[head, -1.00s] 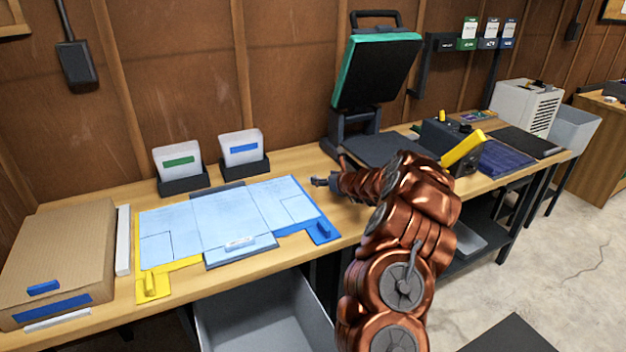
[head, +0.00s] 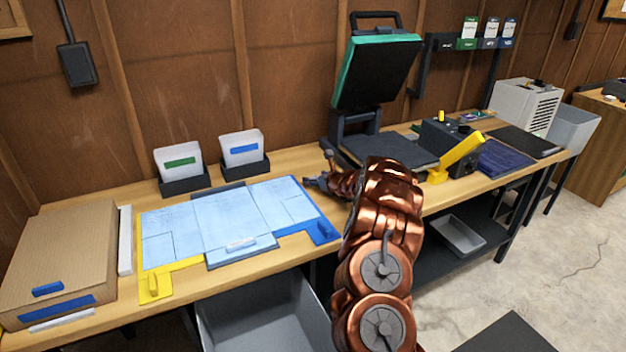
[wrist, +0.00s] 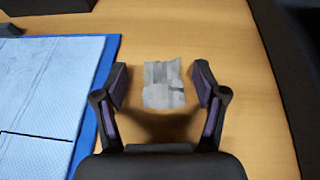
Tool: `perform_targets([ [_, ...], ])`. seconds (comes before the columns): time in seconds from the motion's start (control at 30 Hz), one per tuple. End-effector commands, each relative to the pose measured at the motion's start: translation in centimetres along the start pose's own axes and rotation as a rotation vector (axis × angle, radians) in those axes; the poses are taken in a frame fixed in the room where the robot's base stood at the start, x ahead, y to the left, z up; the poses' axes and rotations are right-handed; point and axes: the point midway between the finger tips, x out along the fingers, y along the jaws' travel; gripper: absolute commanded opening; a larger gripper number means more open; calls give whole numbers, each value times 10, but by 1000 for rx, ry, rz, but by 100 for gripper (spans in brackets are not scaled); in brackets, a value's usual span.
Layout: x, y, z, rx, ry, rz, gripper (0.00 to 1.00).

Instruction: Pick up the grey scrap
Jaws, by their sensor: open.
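The grey scrap (wrist: 163,84) is a small, roughly rectangular piece with darker patches and a ragged edge. It lies flat on the wooden bench top in the wrist view. My gripper (wrist: 161,82) is open, with one finger on the left and one on the right of the scrap and bare wood between scrap and fingers. No finger appears to touch it. In the head view my gripper (head: 312,183) is over the bench beside the blue-edged right end of the cutting layout. I cannot make out the scrap in the head view.
A light blue sheet on a blue board (wrist: 100,90) lies left of my gripper. A heat press (head: 375,75) with a raised lid stands right of it. Two holders with white cards (head: 240,150) stand behind. A grey bin (head: 265,318) is below the bench front.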

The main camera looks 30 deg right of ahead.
Motion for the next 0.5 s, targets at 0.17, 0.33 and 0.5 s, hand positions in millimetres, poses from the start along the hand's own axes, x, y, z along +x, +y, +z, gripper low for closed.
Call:
perform_targets([
  [0.17, 0, 0, 0, 0, 0, -1, 69],
  [0.33, 0, 0, 0, 0, 0, -1, 51],
  [0.5, 0, 0, 0, 0, 0, -1, 33],
])
